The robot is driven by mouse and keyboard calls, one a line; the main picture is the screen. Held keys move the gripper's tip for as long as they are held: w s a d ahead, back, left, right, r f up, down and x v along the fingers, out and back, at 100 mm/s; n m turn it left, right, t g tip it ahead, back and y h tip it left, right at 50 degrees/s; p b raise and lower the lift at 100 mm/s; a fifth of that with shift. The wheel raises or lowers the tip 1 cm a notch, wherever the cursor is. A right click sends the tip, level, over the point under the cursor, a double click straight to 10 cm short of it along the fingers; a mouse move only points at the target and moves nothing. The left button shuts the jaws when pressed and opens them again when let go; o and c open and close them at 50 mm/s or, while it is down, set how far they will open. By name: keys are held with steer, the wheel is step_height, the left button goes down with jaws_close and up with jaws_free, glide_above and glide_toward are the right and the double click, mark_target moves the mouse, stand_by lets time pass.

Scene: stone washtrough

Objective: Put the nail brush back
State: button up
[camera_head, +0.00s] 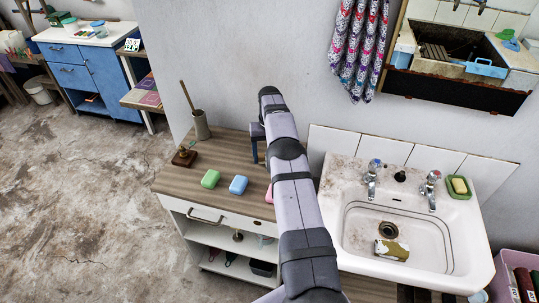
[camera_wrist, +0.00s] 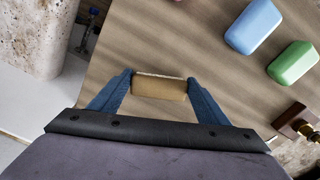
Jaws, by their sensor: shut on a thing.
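My gripper (camera_wrist: 160,90) is shut on a small tan block with a pale strip along its far edge, seen in the wrist view; I take it for the nail brush (camera_wrist: 160,88). It is held crosswise between the two blue fingers, over the wood-grain counter (camera_wrist: 130,45). I cannot tell whether it touches the counter. In the head view my arm hides the brush and most of the gripper, over the right part of the counter (camera_head: 235,155).
A green soap (camera_head: 210,179), a blue soap (camera_head: 238,185) and a partly hidden pink one (camera_head: 269,194) lie in a row on the counter. A brass-topped wooden piece (camera_head: 184,157) and a pot with a stick (camera_head: 201,125) stand left. The stained sink (camera_head: 345,190) is right, with a patchy block (camera_head: 391,250) inside.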

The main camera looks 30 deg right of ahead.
steer(key=shift+f, duration=0.15)
steer(key=o, duration=1.1)
steer(key=shift+o, duration=0.2)
step_height(320, 180, up, 12)
steer(key=p, duration=0.2)
steer(key=shift+r, duration=0.2)
